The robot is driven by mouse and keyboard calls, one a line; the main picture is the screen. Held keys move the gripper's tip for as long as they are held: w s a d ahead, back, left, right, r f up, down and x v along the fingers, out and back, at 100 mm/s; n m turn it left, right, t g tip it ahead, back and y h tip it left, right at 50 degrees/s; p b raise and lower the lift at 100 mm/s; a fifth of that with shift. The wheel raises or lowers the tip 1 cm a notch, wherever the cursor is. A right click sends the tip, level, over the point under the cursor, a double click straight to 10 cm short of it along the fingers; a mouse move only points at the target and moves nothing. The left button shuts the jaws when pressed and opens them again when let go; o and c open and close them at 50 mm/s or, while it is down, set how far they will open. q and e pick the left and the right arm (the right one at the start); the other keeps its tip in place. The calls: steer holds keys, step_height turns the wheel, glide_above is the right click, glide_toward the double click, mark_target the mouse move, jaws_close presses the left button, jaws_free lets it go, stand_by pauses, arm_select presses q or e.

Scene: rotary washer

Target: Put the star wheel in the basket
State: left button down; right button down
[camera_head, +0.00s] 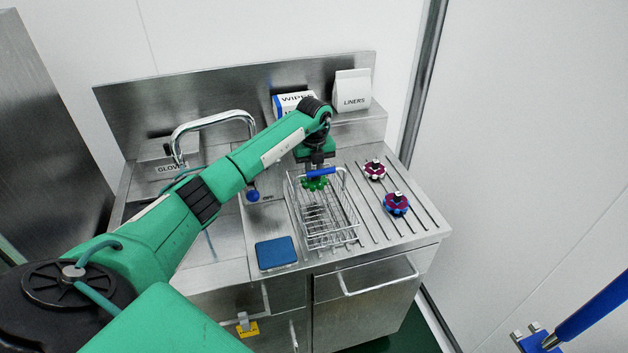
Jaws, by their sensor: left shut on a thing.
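A small green toothed star wheel (314,184) is in the grip of my left gripper (316,172), which points down at the far end of the wire basket. The wire basket (328,243) stands on the ribbed drainboard and has a blue handle grip (323,172) across its far end. The star wheel shows over the basket's far part, close to the handle. I cannot tell whether it touches the basket floor. The fingertips are small and partly hidden by the handle.
Two purple wheels, one with white (374,170) and one with blue (396,204), lie on the drainboard (408,226) right of the basket. A blue pad (276,253) lies at the front. A faucet (212,122), wipes box (290,103) and liners bag (352,92) stand behind.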

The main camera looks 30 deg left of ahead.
mark_target(314, 181)
arm_select(q)
step_height(314, 181, down, 4)
steer(key=shift+f+p, duration=0.25)
steer(key=shift+p, duration=0.25)
steer(key=shift+f, duration=0.15)
steer(key=shift+f, duration=0.15)
steer(key=c, duration=1.3)
jaws_free()
steer(key=shift+c, duration=0.2)
steer(key=shift+r, duration=0.45)
step_height(314, 181, up, 10)
steer(key=b, duration=0.3)
steer(key=shift+r, duration=0.7)
